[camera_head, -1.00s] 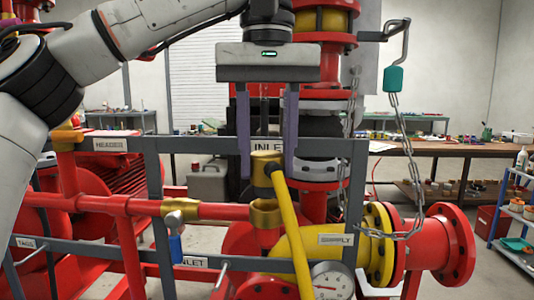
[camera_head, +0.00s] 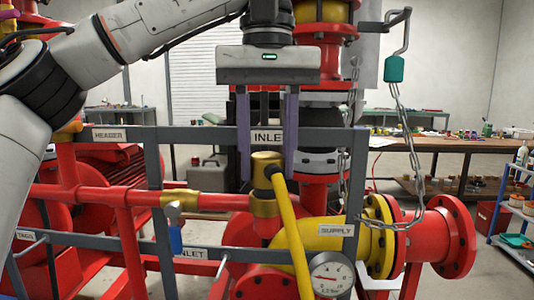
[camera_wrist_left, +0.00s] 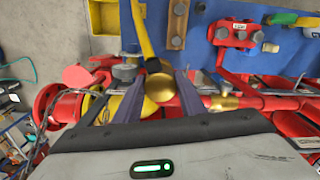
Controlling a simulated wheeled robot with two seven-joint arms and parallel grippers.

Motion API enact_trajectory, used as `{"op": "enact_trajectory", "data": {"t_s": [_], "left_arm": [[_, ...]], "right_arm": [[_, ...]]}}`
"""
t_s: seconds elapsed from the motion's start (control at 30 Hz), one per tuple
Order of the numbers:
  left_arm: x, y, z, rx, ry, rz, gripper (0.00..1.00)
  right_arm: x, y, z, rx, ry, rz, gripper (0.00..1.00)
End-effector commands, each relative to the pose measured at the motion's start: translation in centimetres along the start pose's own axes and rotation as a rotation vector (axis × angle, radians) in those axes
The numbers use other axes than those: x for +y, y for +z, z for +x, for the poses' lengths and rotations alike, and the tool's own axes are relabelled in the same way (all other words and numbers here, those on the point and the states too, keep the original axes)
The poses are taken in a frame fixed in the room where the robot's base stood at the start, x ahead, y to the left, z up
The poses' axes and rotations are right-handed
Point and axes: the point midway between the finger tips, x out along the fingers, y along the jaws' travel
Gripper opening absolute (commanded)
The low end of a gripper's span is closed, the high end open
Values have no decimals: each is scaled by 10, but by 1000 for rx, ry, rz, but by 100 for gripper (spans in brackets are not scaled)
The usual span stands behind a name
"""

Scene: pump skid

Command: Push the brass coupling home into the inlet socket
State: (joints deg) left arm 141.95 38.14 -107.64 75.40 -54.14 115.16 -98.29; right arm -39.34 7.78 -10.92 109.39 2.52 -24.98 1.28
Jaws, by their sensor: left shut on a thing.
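The brass coupling (camera_head: 264,170) stands upright with a yellow hose (camera_head: 289,225) leaving its side and running down. My left gripper (camera_head: 268,172) points down with its two purple-grey fingers either side of the coupling, shut on it. The brass inlet socket (camera_head: 264,207) sits on the red pipe directly below. The coupling's lower end is at the socket's rim; I cannot tell whether it has entered. In the left wrist view the coupling (camera_wrist_left: 160,87) shows as a round brass top between the fingers, hiding the socket. My right gripper is not in view.
A grey frame with an INLET label (camera_head: 268,137) crosses behind the fingers. A blue-handled valve (camera_head: 175,232) is left of the socket. A pressure gauge (camera_head: 331,274) and a yellow pipe elbow (camera_head: 318,237) are to the right. A chain (camera_head: 402,150) hangs further right.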

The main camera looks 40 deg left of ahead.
Motion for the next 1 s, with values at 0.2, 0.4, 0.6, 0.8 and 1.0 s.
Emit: {"op": "enact_trajectory", "data": {"t_s": [0.2,0.4,0.6,0.8,1.0], "left_arm": [[0,0,5,0,1,1,10],[0,0,8,0,1,1,10],[0,0,13,1,1,1,10],[0,0,14,0,0,0,10],[0,0,14,0,0,0,50]], "right_arm": [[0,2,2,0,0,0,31],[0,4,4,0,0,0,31],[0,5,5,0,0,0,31],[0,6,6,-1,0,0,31],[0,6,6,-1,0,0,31]]}}
